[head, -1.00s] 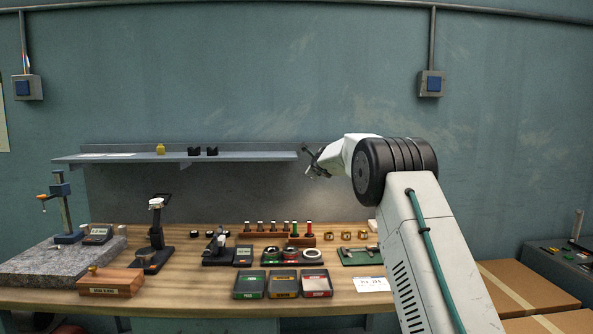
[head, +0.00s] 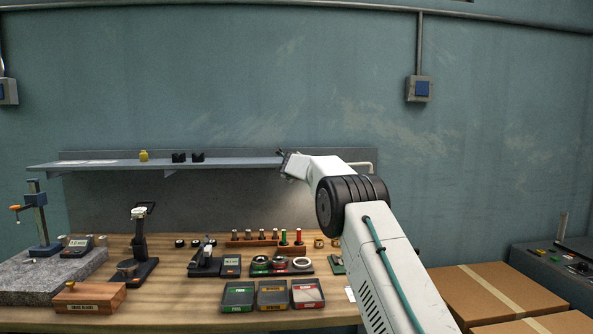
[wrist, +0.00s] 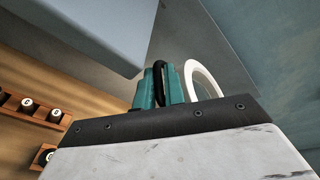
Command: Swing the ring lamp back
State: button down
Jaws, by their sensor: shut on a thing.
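The ring lamp shows in the wrist view as a white ring (wrist: 203,78) just right of my fingers. My gripper (wrist: 159,85) has teal fingers, shut on a slim black part that seems to belong to the lamp. The lamp cannot be made out clearly there. A pale bent bar (head: 362,163) shows behind my arm; I cannot tell whether it is part of the lamp.
The grey shelf (head: 110,165) runs close to my gripper and carries a yellow piece (head: 143,156) and two black blocks. The bench (head: 190,300) below holds gauges, trays and a peg rack (head: 262,240). Cardboard boxes (head: 490,290) stand at right.

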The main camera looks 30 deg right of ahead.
jog(key=shift+f, duration=0.25)
jog(key=c, duration=1.5)
grip_release()
jog(key=shift+d, duration=0.15)
jog(key=shift+r, duration=0.1)
jog(key=shift+s+a+r, duration=0.15)
jog(key=shift+s+a, duration=0.15)
jog(key=shift+v, duration=3.5)
